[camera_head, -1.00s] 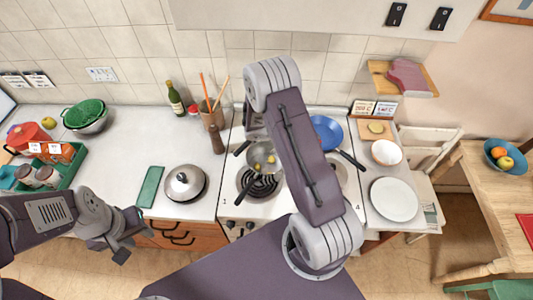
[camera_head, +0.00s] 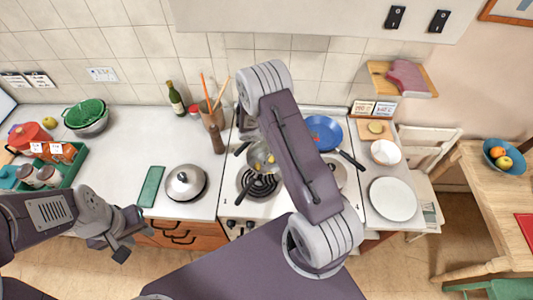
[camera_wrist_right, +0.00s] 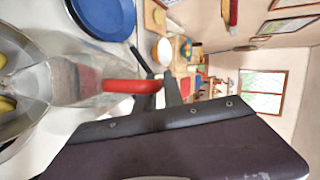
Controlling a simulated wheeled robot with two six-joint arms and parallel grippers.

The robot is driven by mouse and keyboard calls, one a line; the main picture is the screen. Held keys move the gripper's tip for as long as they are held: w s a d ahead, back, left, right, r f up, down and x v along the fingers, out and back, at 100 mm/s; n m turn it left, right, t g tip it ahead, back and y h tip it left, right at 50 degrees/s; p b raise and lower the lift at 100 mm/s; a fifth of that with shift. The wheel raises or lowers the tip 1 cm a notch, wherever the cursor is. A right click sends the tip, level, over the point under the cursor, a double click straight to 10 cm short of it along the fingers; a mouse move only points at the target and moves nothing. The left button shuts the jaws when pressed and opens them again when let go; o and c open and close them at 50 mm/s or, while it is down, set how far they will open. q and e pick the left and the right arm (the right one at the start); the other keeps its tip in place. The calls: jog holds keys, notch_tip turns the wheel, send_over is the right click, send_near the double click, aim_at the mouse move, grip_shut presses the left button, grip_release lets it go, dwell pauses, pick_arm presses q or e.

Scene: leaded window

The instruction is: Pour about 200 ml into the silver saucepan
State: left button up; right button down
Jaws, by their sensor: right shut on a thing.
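The silver saucepan (camera_head: 259,156) stands on the stove and holds yellow pieces. It also shows at the left edge of the right wrist view (camera_wrist_right: 30,100). My right gripper (camera_wrist_right: 152,88) is shut on the red handle of a clear jug (camera_wrist_right: 85,78). The jug is beside or over the saucepan's rim; its contents and exact tilt are hard to tell. In the head view my right arm hides the right gripper and most of the jug. My left gripper (camera_head: 127,236) hangs by the counter's front edge, apart from the pans; its jaw opening is unclear.
A blue pan (camera_head: 322,131) is at the stove's back right. A lidded pan (camera_head: 186,183) stands on the left counter beside a green cloth (camera_head: 151,187). A pepper mill (camera_head: 217,139) and utensil pot (camera_head: 211,115) stand left of the stove. A plate (camera_head: 393,199) and white bowl (camera_head: 385,152) are right.

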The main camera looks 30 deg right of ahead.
jog(key=shift+w+a+r+g+h, duration=0.3)
jog(key=shift+a+r+h, duration=0.15)
jog(key=shift+r+h, duration=0.1)
dwell(0.5)
jog(key=shift+w+a+r, duration=0.2)
jog(key=shift+w+a, duration=0.1)
jog(key=shift+a, duration=0.05)
jog(key=d+f, duration=0.1)
jog(key=s+f+y+b, duration=0.1)
jog(key=s+d+f+y+b, duration=0.1)
jog(key=shift+d+f+t, duration=0.3)
jog(key=shift+f+t, duration=0.1)
jog(key=shift+s+r+y, duration=0.1)
jog(key=shift+r+y, duration=0.05)
jog(key=shift+y, duration=0.1)
jog(key=shift+s+d+t, duration=0.1)
jog(key=shift+d+t, duration=0.1)
jog(key=shift+t, duration=0.1)
jog(key=shift+s+d+f+m+b, duration=0.15)
jog(key=shift+d+f+m+b, duration=0.15)
jog(key=shift+f+b, duration=0.4)
jog(key=shift+s+d+r+y+p, duration=0.15)
jog(key=shift+r+y+p, duration=0.15)
jog(key=shift+y, duration=0.3)
jog(key=shift+s+d+f+t+y, duration=0.1)
jog(key=shift+d+f+t+y, duration=0.05)
jog(key=shift+f+t+y, duration=0.3)
jog(key=shift+r, duration=0.1)
